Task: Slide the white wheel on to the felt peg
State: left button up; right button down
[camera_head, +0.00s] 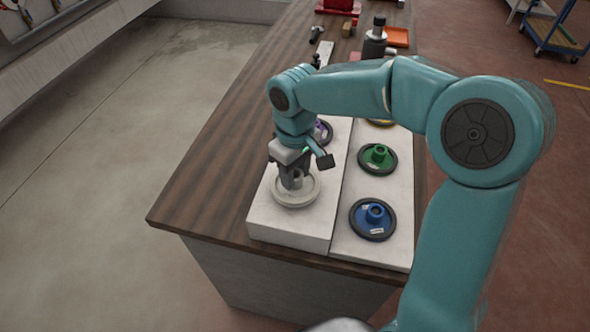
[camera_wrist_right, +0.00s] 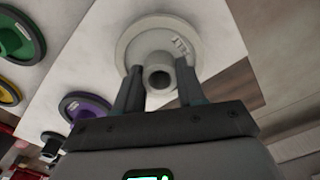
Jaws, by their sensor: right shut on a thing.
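The white wheel (camera_head: 297,194) is a pale disc with a raised round hub, at the near end of the left white block (camera_head: 290,232). My right gripper (camera_head: 292,182) points down over the wheel and is shut on its hub. In the right wrist view the wheel (camera_wrist_right: 130,50) shows with its hub between the two fingers (camera_wrist_right: 157,80) and a small label on its face. I cannot tell whether the wheel touches the block. The felt peg is not clearly visible. My left gripper is not in view.
A blue wheel (camera_head: 372,219) and a green wheel (camera_head: 377,158) sit on the right white block (camera_head: 345,244). A purple wheel (camera_head: 322,131) lies just behind my right gripper. A dark bottle (camera_head: 375,42) and an orange tray (camera_head: 397,37) stand farther back on the wooden table (camera_head: 215,165).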

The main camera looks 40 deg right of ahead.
jog(key=shift+f+b, duration=0.65)
jog(key=shift+f, duration=0.2)
jog(key=c, duration=0.6)
grip_release()
jog(key=shift+r, duration=0.1)
notch_tip(320, 180, up, 16)
jog(key=shift+r+p, duration=0.15)
jog(key=shift+p, duration=0.35)
